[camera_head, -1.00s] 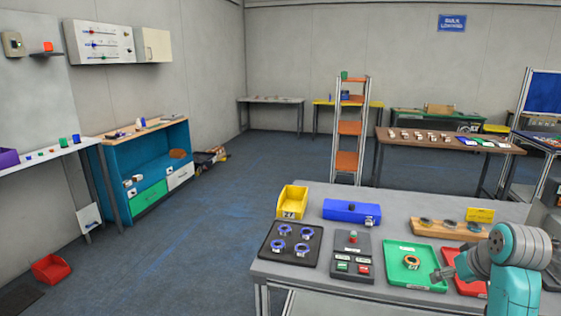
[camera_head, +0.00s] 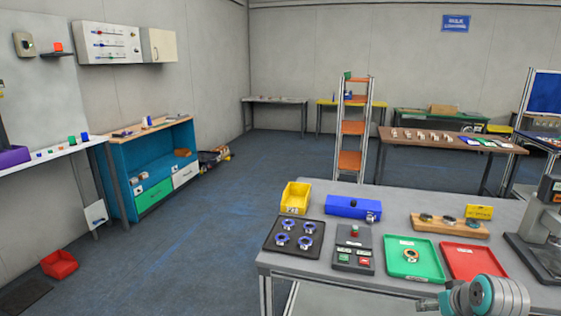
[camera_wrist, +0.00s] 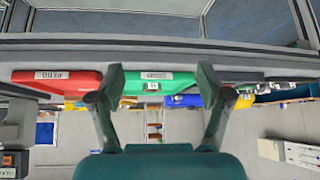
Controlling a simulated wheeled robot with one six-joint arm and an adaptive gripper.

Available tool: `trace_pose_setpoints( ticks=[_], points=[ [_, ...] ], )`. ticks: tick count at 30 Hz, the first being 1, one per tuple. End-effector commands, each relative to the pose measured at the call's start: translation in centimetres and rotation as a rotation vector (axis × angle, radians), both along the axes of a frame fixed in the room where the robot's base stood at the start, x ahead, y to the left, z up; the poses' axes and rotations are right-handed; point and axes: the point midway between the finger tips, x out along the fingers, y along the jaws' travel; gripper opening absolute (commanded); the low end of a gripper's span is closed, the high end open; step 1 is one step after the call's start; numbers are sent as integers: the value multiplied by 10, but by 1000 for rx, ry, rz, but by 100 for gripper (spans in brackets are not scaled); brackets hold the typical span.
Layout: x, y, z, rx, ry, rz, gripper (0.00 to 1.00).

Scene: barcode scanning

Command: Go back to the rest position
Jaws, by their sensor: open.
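My gripper (camera_wrist: 162,78) is open and empty in the wrist view, with its two fingers well apart. In the head view, part of my arm (camera_head: 485,298) shows low at the bottom right, in front of the grey table (camera_head: 390,192). The green tray (camera_head: 393,268) lies on the table with a ring part (camera_head: 411,255) inside it. The red tray (camera_head: 474,262) lies to its right and looks empty. In the wrist view, which is upside down, the green tray (camera_wrist: 185,80) and red tray (camera_wrist: 60,82) appear beyond the fingers, apart from them.
A black tray (camera_head: 270,246) with several blue-rimmed rings, a button box (camera_head: 353,249), a yellow bin (camera_head: 295,197), a blue box (camera_head: 352,208) and a wooden rack (camera_head: 449,227) stand on the table. A stand (camera_head: 545,240) is at right. The floor at left is mostly open.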

Motion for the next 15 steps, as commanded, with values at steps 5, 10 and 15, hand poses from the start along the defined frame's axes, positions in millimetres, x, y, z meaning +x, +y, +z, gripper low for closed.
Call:
trace_pose_setpoints(
  ticks=[5, 10, 15],
  points=[
    [-17, 24, -50, 3, -37, -6, 78],
    [-43, 51, -98, -1, -91, -18, 78],
    [-76, 77, -137, -5, -147, -25, 78]
  ],
)
